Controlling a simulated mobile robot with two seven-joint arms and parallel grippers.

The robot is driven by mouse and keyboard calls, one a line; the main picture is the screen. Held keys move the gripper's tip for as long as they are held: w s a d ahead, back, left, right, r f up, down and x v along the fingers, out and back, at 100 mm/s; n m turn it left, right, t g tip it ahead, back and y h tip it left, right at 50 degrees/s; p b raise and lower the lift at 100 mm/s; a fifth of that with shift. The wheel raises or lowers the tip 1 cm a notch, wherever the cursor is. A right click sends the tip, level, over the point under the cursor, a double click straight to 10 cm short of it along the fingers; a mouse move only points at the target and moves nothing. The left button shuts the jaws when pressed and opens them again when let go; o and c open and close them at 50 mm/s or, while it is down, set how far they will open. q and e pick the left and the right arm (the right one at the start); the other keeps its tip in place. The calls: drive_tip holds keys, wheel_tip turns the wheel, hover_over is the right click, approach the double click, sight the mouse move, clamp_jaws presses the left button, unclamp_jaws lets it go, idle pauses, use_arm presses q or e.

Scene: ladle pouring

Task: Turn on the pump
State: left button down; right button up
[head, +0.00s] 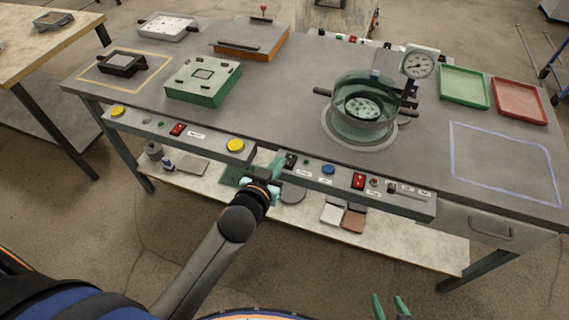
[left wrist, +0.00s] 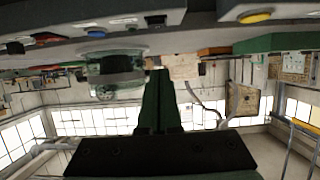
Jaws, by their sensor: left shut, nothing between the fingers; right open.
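The control panel (head: 262,163) runs along the table's front edge. A black switch (head: 290,160) sits on it just right of my left gripper (head: 278,160), and it also shows in the left wrist view (left wrist: 156,20). My left gripper is shut and empty, its green fingers close to the panel; I cannot tell whether they touch it. Further right are a blue button (head: 328,169) and a red switch (head: 358,181). The labels are too small to read, so I cannot tell which control is the pump's. My right gripper (head: 390,306) is open and empty at the bottom edge.
A glass chamber (head: 340,118) stands behind the panel, with a gauge (head: 418,65) beside it. Yellow buttons (head: 235,145) and another red switch (head: 177,129) lie left. Green (head: 464,87) and red (head: 520,101) trays stand right. The outlined area at right is clear.

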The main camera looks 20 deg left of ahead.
use_arm(q)
hover_over(285, 173)
drive_tip(key=shift+w+f, duration=0.2)
drive_tip(key=shift+f, duration=0.45)
drive_tip(key=shift+w+f, duration=0.15)
drive_tip(key=shift+f, duration=0.45)
drive_tip(key=shift+s+a+f+b, duration=0.1)
drive_tip(key=shift+s+f+b, duration=0.1)
drive_tip(key=shift+f, duration=0.45)
drive_tip(key=shift+s+f+b, duration=0.1)
drive_tip(key=shift+f+b, duration=0.05)
drive_tip(key=shift+f, duration=0.95)
